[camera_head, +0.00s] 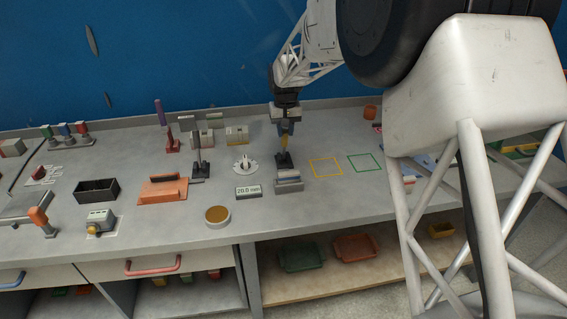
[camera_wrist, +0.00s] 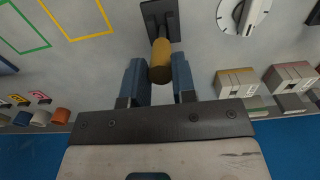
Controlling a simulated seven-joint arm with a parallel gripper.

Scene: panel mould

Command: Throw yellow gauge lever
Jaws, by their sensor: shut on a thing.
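The yellow gauge lever (camera_head: 285,136) stands about upright on a dark base (camera_head: 284,160) on the bench. In the wrist view its yellow cylindrical handle (camera_wrist: 161,62) sits between my two blue fingers, with the dark base beyond it. My gripper (camera_head: 286,127) is above the base and shut on the handle; it also shows in the wrist view (camera_wrist: 158,72). The fingers partly hide the handle in the head view. A grey block-shaped fixture (camera_head: 289,182) is just in front of the base.
A white dial (camera_head: 245,164) and a "20.0 mm" readout (camera_head: 248,190) lie left of the lever. Another dark upright lever (camera_head: 198,155) stands further left. Yellow (camera_head: 326,167) and green (camera_head: 364,162) outlined squares mark clear bench at right. The blue wall (camera_head: 190,50) is behind.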

